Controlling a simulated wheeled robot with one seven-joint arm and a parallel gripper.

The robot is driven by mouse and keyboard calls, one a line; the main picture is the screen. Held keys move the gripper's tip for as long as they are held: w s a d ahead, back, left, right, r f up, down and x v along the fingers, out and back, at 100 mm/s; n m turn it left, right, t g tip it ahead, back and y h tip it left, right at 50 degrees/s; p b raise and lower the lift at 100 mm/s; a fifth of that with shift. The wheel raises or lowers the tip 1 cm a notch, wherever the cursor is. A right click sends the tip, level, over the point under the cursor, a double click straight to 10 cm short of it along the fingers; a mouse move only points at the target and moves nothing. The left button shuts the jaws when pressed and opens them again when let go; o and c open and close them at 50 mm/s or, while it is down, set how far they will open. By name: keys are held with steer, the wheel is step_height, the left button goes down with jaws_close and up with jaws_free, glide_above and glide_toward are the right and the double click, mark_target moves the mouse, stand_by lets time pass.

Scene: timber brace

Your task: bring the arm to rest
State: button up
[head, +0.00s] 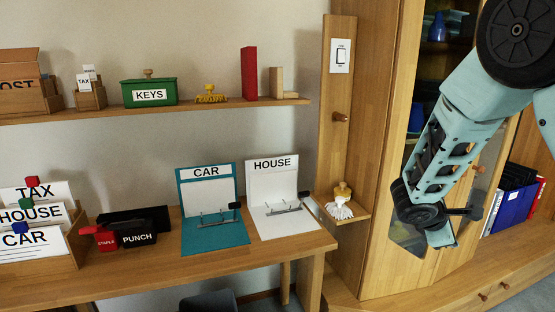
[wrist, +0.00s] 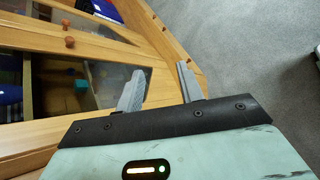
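My arm hangs at the right of the head view, in front of a wooden cabinet with glass doors (head: 375,150). My gripper shows in the wrist view (wrist: 160,85), with its two grey fingers apart and nothing between them. In the head view the gripper's fingers are mostly hidden behind the wrist. Below the fingers in the wrist view are the cabinet's wooden edge and the grey carpet (wrist: 240,50). The gripper appears to touch nothing, though its distance from the cabinet is hard to tell.
A desk (head: 140,275) at the left holds a teal CAR clipboard (head: 232,235), a white HOUSE clipboard (head: 275,190) and a black punch (head: 137,236). A wall shelf (head: 200,109) holds a green KEYS box (head: 149,94). A brush (head: 340,208) sits on a small ledge. Blue binders (head: 512,212) stand at the right.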

steer(key=s+a+r+m+g+y, duration=0.1)
steer(key=s+a+r+m+y, duration=0.1)
steer(key=s+a, duration=0.7)
steer(key=s+a+r+m+g+y, duration=0.1)
steer(key=s+a+y, duration=0.4)
steer(key=s+a, duration=0.5)
steer(key=s+a+r+m+g+y+p, duration=0.1)
steer(key=s+a+r+m+y, duration=0.1)
steer(key=s+a, duration=0.7)
steer(key=shift+s+a+r+m+g+y, duration=0.35)
steer(key=shift+s+m+y, duration=0.25)
steer(key=shift+s, duration=0.65)
